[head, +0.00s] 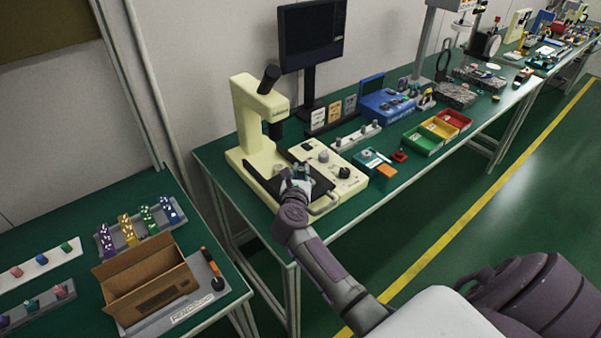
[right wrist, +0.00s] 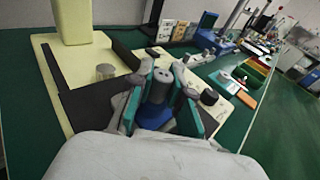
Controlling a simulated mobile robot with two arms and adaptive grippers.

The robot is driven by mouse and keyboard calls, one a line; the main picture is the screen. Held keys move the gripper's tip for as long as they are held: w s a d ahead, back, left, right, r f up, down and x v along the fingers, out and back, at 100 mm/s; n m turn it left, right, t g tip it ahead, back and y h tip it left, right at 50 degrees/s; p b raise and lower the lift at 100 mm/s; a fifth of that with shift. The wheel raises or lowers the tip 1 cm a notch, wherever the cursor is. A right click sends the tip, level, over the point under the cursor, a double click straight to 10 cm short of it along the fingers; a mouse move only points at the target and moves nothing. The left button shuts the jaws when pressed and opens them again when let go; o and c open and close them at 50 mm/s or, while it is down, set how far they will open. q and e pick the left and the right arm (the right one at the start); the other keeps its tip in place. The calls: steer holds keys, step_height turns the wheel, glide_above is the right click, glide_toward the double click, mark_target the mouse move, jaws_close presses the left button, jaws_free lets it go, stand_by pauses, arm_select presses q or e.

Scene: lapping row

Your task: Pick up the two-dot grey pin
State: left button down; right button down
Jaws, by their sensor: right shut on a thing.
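My right gripper (head: 297,180) is low over the dark stage of the cream microscope-like machine (head: 249,112). In the right wrist view its teal-padded fingers (right wrist: 161,108) are shut on a grey pin (right wrist: 161,82), which stands roughly upright between them. A blue part shows below the pin, between the fingers. I cannot read the number of dots on the pin. In the head view the gripper mostly hides the held pin. Another short grey cylinder (right wrist: 105,71) stands apart on the machine in the wrist view. My left gripper is not in view.
A control panel with knobs (head: 344,173) lies right of the gripper. A teal and orange box (head: 375,164) and green, yellow and red bins (head: 422,141) stand farther right. A monitor (head: 312,36) is behind. An open cardboard box (head: 147,280) is on the left table.

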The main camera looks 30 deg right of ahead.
mark_target(300, 168)
steer(key=shift+r, duration=0.1)
steer(key=shift+r, duration=0.65)
step_height(300, 168, up, 3)
steer(key=shift+r, duration=0.1)
steer(key=s+d+r+p, duration=0.1)
steer(key=s+d+r, duration=0.5)
steer(key=s+d, duration=0.25)
steer(key=s+a+n+t+y, duration=0.1)
steer(key=s+a+n+y, duration=0.3)
steer(key=a, duration=0.5)
steer(key=s+a+f+n+t+y, duration=0.1)
steer(key=s+a+t+y, duration=0.15)
steer(key=s+a, duration=0.5)
steer(key=s+a+n+t+y, duration=0.1)
steer(key=s+a+n+y, duration=0.25)
steer(key=a, duration=0.75)
steer(key=w+d+m+g+h, duration=0.1)
steer(key=w+d+m+h, duration=0.2)
steer(key=d, duration=0.6)
steer(key=w+d+r+m+g+h, duration=0.1)
steer(key=w+d+m+g+h, duration=0.1)
steer(key=w+d, duration=0.5)
steer(key=w+d+m+g+h, duration=0.1)
steer(key=w+d+m+h, duration=0.2)
steer(key=d, duration=0.8)
steer(key=w+h, duration=0.2)
steer(key=shift+w+d+r+m+g, duration=0.15)
steer(key=shift+w+d+m+g, duration=0.15)
steer(key=shift+d+m+g, duration=0.05)
